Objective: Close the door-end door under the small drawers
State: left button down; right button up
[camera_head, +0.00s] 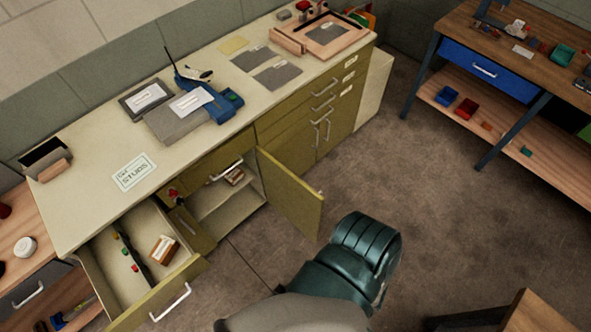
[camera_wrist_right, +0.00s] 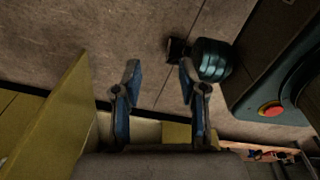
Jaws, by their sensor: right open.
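One olive cabinet door (camera_head: 290,195) stands wide open, swung out from the long cabinet (camera_head: 215,140) over the floor. Its open compartment (camera_head: 228,205) shows a shelf inside. Further right, the doors (camera_head: 318,138) with upright handles look shut beneath drawer fronts (camera_head: 322,90). In the right wrist view, my right gripper (camera_wrist_right: 159,70) is open and empty, its blue fingers apart over the floor. An olive panel (camera_wrist_right: 48,120), apparently the open door, lies left of the fingers, apart from them. The head view does not show the right fingertips. My left gripper is in neither view.
A drawer (camera_head: 150,265) at the cabinet's left end is pulled out and holds small items. The countertop (camera_head: 90,195) carries a grey box, a blue device and trays. A workbench (camera_head: 510,60) stands at the right. The floor (camera_head: 400,165) between is clear.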

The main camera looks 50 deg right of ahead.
aim_at(303, 207)
jog(key=l+u, duration=0.1)
jog(key=l, duration=0.35)
jog(key=k+l+u, duration=0.1)
jog(key=l, duration=0.35)
jog(key=k+l+u, duration=0.1)
jog(key=l, duration=0.3)
jog(key=k+l+u, duration=0.1)
jog(key=l, duration=0.35)
jog(key=k+l+u, duration=0.1)
jog(key=l, duration=0.3)
jog(key=k+l+u, duration=0.1)
jog(key=l, duration=0.3)
jog(key=k+l+u, duration=0.1)
jog(key=k+l, duration=0.15)
jog(key=l, duration=0.15)
